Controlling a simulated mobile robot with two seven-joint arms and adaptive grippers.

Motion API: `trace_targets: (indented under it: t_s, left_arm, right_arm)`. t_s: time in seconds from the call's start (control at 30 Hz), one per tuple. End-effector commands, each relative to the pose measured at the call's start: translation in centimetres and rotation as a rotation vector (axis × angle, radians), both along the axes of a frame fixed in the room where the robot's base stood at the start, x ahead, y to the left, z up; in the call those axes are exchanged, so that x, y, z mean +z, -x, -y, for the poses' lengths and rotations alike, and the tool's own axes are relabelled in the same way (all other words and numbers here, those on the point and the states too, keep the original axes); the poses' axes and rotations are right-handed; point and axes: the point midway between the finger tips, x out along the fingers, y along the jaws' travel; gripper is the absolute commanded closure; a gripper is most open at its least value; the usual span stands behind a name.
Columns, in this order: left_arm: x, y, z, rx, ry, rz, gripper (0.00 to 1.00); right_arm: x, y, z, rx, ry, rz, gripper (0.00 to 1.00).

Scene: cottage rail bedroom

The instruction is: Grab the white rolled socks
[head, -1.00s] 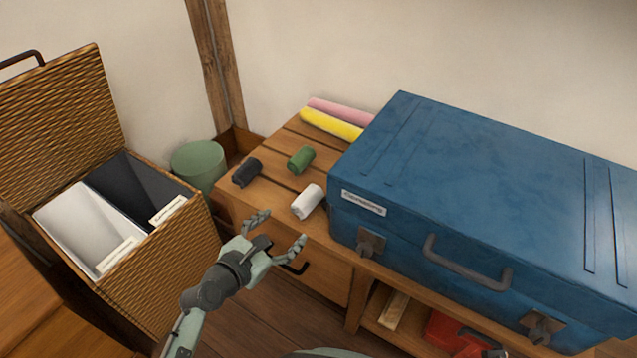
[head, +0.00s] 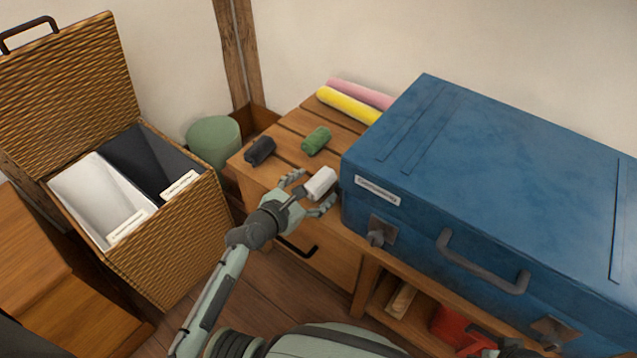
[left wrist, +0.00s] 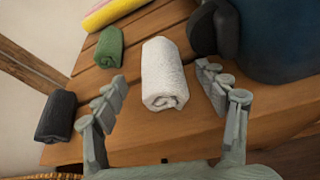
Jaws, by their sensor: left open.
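The white rolled socks (head: 321,183) lie on the slatted wooden top near its front edge, left of the blue suitcase. In the left wrist view the white roll (left wrist: 163,74) lies between the open fingers, with its spiral end toward me. My left gripper (head: 308,193) is open, with one finger on each side of the near end of the roll. In the left wrist view its fingertips (left wrist: 163,84) appear apart from the roll on both sides.
A dark roll (head: 260,150) and a green roll (head: 316,141) lie behind and left. Yellow (head: 348,105) and pink (head: 360,93) rolls lie at the back. The blue suitcase (head: 480,170) stands close on the right. An open wicker hamper (head: 175,255) stands left.

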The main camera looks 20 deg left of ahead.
Motion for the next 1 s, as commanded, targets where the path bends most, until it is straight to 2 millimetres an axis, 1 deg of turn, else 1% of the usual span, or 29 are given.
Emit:
trace_targets:
  t_s: [0.1,0.5,0.53,0.77,0.93,0.97,1.0]
  left_arm:
    - [0.0,0.0,0.0,0.0,0.0,0.0,0.27]
    - [0.0,0.0,0.0,0.0,0.0,0.0,0.77]
    - [0.1,0.0,0.0,0.001,0.0,0.001,0.79]
    - [0.2,0.0,0.0,0.001,0.0,0.001,0.79]
    - [1.3,0.0,0.0,0.001,0.003,0.003,0.79]
    - [1.6,0.0,0.0,0.002,0.002,0.003,0.79]
    - [2.2,0.0,0.0,0.002,0.004,0.004,0.79]
  right_arm:
    - [0.0,0.0,0.1,-0.001,0.001,0.0,0.6]
    - [-0.1,-0.1,0.2,0.0,0.003,0.001,0.6]
    - [-0.1,-0.1,0.3,0.001,0.004,0.002,0.6]
    - [0.0,-0.2,0.5,0.005,0.01,0.003,0.6]
    - [0.2,-0.5,0.5,0.007,0.007,0.014,0.6]
    - [-0.3,-0.5,0.3,0.007,0.003,0.01,0.6]
    - [-1.1,-0.5,0.1,0.006,-0.004,0.003,0.6]
